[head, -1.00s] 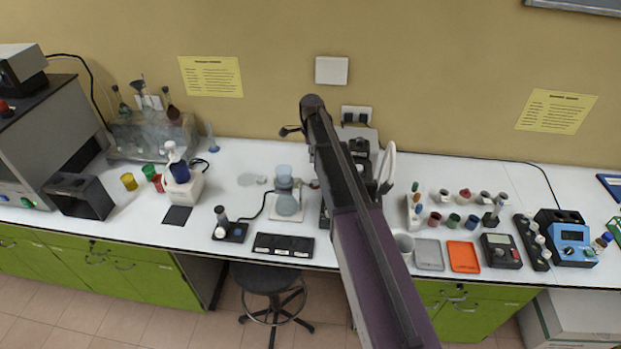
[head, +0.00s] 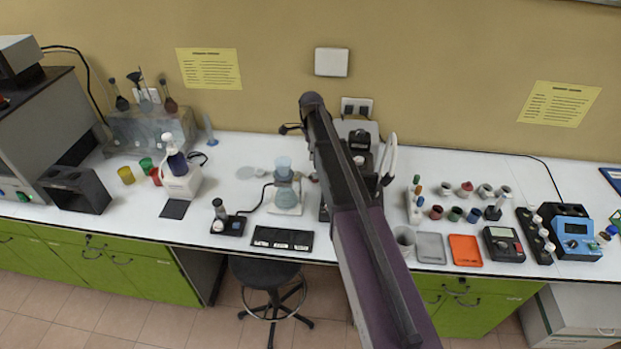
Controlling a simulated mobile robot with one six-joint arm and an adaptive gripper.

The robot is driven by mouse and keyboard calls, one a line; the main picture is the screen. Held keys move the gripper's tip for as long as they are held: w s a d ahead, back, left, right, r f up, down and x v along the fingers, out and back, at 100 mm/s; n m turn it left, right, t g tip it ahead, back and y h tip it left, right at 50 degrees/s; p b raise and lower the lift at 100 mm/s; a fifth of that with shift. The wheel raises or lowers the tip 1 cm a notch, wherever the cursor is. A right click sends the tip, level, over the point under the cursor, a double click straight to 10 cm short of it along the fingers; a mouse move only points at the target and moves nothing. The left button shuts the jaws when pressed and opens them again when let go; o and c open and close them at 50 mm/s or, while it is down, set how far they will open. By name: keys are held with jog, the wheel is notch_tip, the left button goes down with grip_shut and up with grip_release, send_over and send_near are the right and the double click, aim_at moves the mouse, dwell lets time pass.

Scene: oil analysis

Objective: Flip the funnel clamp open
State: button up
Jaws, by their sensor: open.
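A glass filter set stands on a white base on the bench, just left of my arm in the head view. Its pale blue funnel cup (head: 284,165) sits upright on a round flask (head: 285,195). The clamp around the joint between cup and flask is too small to make out, so I cannot tell whether it is open or shut. My arm reaches up from the bottom of the picture, right of the glassware. My gripper is hidden behind my own arm links.
A black tray (head: 282,239) and a small dark device (head: 228,222) lie in front and left. A white-and-blue dispenser (head: 180,178) stands farther left. Grey (head: 431,248) and orange (head: 464,250) trays and several small jars are to the right. A stool (head: 270,272) stands below the bench edge.

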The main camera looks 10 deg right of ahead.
aim_at(311, 176)
jog(key=shift+f+b, duration=5.15)
jog(key=shift+f, duration=0.3)
grip_shut()
